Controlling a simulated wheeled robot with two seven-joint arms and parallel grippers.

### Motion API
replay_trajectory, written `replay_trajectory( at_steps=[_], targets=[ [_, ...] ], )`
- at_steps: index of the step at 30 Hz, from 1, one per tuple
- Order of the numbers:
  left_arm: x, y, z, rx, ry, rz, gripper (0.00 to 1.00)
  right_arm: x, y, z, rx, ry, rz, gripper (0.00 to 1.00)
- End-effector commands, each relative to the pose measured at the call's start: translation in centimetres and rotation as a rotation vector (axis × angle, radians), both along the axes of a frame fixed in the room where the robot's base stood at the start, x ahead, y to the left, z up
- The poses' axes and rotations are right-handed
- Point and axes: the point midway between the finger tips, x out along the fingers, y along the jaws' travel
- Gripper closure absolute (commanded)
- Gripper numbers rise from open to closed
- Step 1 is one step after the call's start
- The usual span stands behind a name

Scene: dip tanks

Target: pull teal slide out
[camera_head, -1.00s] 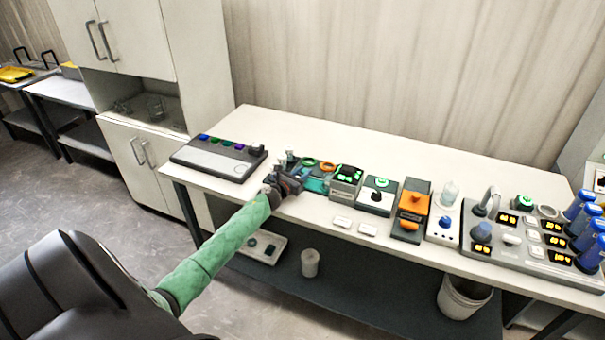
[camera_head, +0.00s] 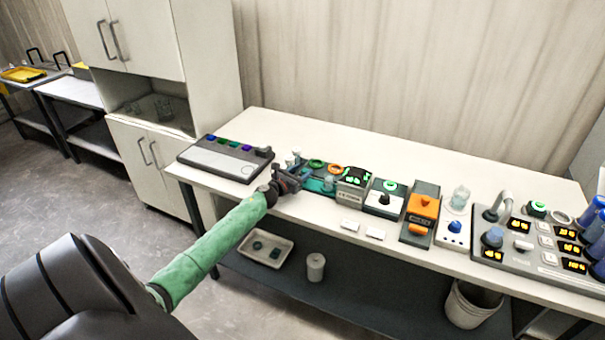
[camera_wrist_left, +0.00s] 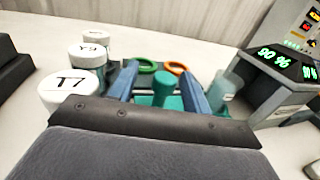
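The teal slide (camera_wrist_left: 163,90) shows in the left wrist view as a round-topped teal knob above a teal base. In the head view, teal (camera_head: 319,185) shows just right of my left gripper (camera_head: 291,178), low over the table's front edge. My left gripper (camera_wrist_left: 160,88) is open in the left wrist view. Its two blue fingers stand on either side of the knob, with a gap visible on both sides. The lower part of the slide is hidden behind the gripper body. My right gripper is in neither view.
White-capped jars (camera_wrist_left: 63,90) marked with letters stand close left of the fingers. Orange and green rings (camera_wrist_left: 146,66) lie beyond. A display box (camera_head: 352,177) and a clear vessel (camera_wrist_left: 224,86) stand to the right. A grey panel (camera_head: 226,160) lies left.

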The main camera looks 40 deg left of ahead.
Motion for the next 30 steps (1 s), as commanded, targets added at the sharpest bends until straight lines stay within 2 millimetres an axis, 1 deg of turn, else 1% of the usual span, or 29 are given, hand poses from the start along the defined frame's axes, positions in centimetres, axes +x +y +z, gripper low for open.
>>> replay_trajectory(
  at_steps=[8, 11, 14, 17, 18, 19, 24, 30],
  targets=[
    [0.0, -0.2, -0.1, -0.001, 0.0, -0.002, 0.52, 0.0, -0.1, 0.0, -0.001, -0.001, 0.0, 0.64],
    [-0.4, -0.2, -0.2, -0.001, 0.0, -0.003, 0.52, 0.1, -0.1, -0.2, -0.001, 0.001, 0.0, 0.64],
    [-1.2, -0.1, -0.4, 0.0, 0.002, -0.003, 0.52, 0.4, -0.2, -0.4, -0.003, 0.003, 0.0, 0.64],
    [-2.4, -0.1, -0.5, 0.001, 0.002, -0.002, 0.52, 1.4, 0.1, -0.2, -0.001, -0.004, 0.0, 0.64],
    [-2.9, -0.1, -0.5, 0.001, 0.002, -0.003, 0.52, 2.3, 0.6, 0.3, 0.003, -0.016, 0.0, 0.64],
    [-3.3, 0.0, -0.5, 0.001, 0.002, -0.003, 0.52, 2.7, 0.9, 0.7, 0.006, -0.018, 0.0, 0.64],
    [-5.4, 0.1, -0.4, 0.001, 0.001, -0.002, 0.52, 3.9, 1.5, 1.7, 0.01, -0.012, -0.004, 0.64],
    [-7.1, 0.2, -0.4, 0.0, 0.001, -0.001, 0.52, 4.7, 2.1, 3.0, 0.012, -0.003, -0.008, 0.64]
  ],
)
